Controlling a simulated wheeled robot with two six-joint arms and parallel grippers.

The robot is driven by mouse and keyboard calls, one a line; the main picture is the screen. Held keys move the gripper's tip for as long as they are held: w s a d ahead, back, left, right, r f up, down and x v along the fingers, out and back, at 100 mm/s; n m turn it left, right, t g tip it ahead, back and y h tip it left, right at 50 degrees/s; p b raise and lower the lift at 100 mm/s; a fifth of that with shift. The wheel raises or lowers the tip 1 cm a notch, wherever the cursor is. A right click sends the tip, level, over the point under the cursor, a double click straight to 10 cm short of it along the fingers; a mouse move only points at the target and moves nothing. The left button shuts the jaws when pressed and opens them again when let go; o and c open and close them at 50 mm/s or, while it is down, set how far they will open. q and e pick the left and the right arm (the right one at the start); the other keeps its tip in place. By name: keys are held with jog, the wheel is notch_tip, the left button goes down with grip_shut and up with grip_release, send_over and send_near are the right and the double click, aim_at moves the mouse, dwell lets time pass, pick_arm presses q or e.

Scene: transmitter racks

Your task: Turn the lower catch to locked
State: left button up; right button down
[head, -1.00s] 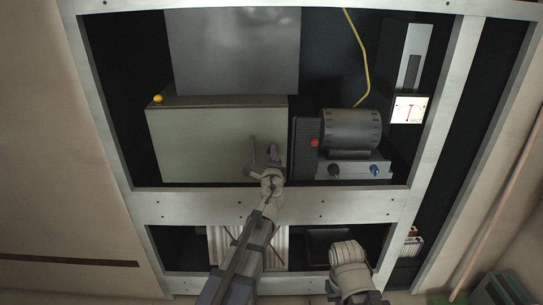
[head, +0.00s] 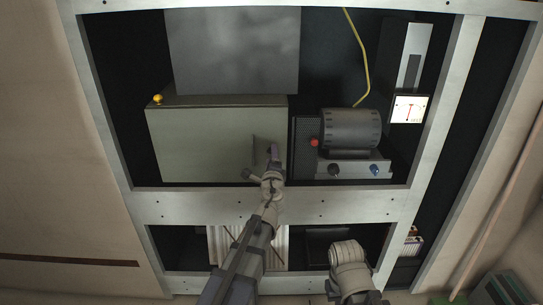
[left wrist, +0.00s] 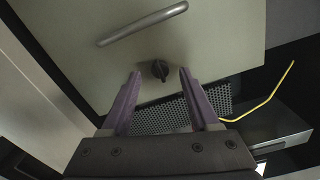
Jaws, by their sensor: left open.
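The grey-green cabinet door (head: 200,145) fills the left of the upper rack bay. In the left wrist view the lower catch, a small dark turning knob (left wrist: 160,69), sits on the door (left wrist: 225,45) below a grey bar handle (left wrist: 142,24). My left gripper (left wrist: 160,78) is open, with one purple finger on either side of the knob; I cannot tell whether they touch it. In the head view my left gripper (head: 274,153) is at the door's lower right, and I cannot make out the catch there. My right gripper cannot be made out.
A ribbed grey motor unit (head: 351,130) with a red button (head: 314,142) stands right of the door. A yellow cable (head: 362,55) hangs above it. A pale rack beam (head: 160,207) runs below the door. A lit meter (head: 409,109) is at the right.

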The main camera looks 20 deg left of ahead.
pick_arm(q)
jog(key=v, duration=0.6)
jog(key=shift+s, duration=0.15)
